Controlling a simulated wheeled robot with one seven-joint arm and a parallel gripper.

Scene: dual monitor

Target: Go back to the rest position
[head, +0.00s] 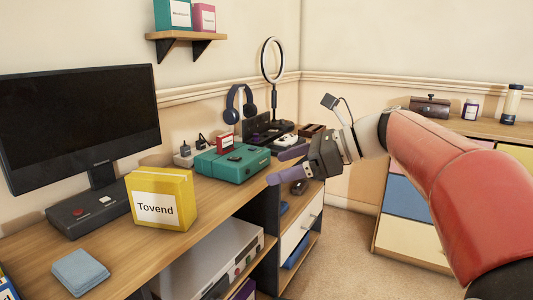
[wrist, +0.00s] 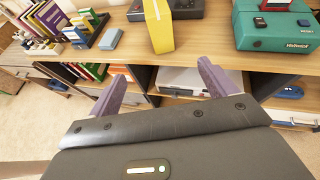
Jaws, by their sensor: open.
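My gripper (head: 283,167) is at the end of my red and white arm in the head view, above the front edge of the desk at its right end. Its two purple fingers are spread apart with nothing between them. In the wrist view the gripper (wrist: 160,85) also shows open and empty, its fingers in front of the desk's shelves. The teal box (head: 232,163) is on the desk to the left of the fingers in the head view. A yellow box labelled Tovend (head: 162,199) stands farther left on the desk.
The desk (head: 110,260) carries a black monitor (head: 80,115), a blue cloth-like block (head: 80,271), headphones (head: 238,103) and a ring light (head: 272,62). Open shelves and a white drawer (head: 300,237) are below. A cabinet with coloured fronts (head: 408,203) stands right. Carpet (head: 345,260) is clear between them.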

